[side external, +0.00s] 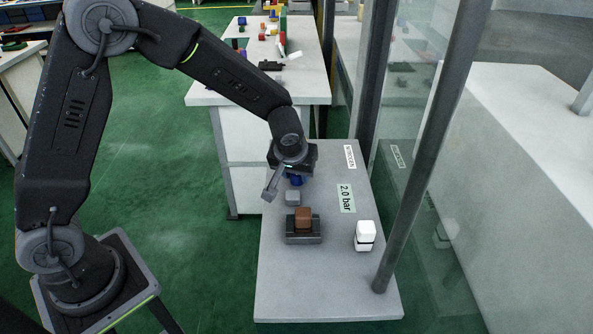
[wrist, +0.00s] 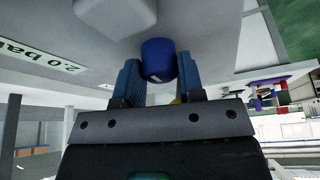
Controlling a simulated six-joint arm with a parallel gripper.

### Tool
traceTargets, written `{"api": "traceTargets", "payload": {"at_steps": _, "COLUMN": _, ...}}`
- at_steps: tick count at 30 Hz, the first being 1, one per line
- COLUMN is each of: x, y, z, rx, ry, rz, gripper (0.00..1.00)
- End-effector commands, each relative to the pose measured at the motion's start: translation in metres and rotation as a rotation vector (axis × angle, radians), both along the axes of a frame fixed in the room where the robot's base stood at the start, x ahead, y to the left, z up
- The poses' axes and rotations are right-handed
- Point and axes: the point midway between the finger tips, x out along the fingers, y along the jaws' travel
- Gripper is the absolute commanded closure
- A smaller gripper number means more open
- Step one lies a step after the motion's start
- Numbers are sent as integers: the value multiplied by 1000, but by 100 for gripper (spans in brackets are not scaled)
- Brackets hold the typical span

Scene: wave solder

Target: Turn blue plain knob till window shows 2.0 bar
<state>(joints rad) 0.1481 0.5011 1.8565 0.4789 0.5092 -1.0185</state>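The blue plain knob (side external: 295,181) stands on the grey panel (side external: 285,280), mostly hidden under my gripper in the side view. In the wrist view, the blue knob (wrist: 158,58) sits between the two blue-padded fingers of my gripper (wrist: 158,72). The fingers lie against both its sides, and my gripper looks shut on it. A small pale mark shows on the knob's end. The pale green window (side external: 346,198) reads 2.0 bar. Part of the same window (wrist: 40,55) shows in the wrist view.
A light grey block (side external: 292,198) is close to the knob. A brown knob (side external: 303,217) on a dark base and a white knob (side external: 366,232) stand nearer the camera. A NITROGEN label (side external: 350,157) lies by the window. A dark post (side external: 430,150) and glass stand at right.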

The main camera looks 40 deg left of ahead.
Motion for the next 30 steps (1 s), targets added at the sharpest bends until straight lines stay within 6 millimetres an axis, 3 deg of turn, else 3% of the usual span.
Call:
{"api": "traceTargets", "payload": {"at_steps": 7, "x": 0, "y": 0, "z": 0, "rx": 0, "ry": 0, "rz": 0, "gripper": 88}}
{"api": "traceTargets", "payload": {"at_steps": 28, "x": 0, "y": 0, "z": 0, "rx": 1, "ry": 0, "rz": -135, "gripper": 89}}
{"api": "traceTargets", "payload": {"at_steps": 29, "x": 0, "y": 0, "z": 0, "rx": 0, "ry": 0, "rz": -134, "gripper": 62}}
{"api": "traceTargets", "payload": {"at_steps": 30, "x": -1, "y": 0, "z": 0, "rx": 0, "ry": 0, "rz": -134, "gripper": 58}}
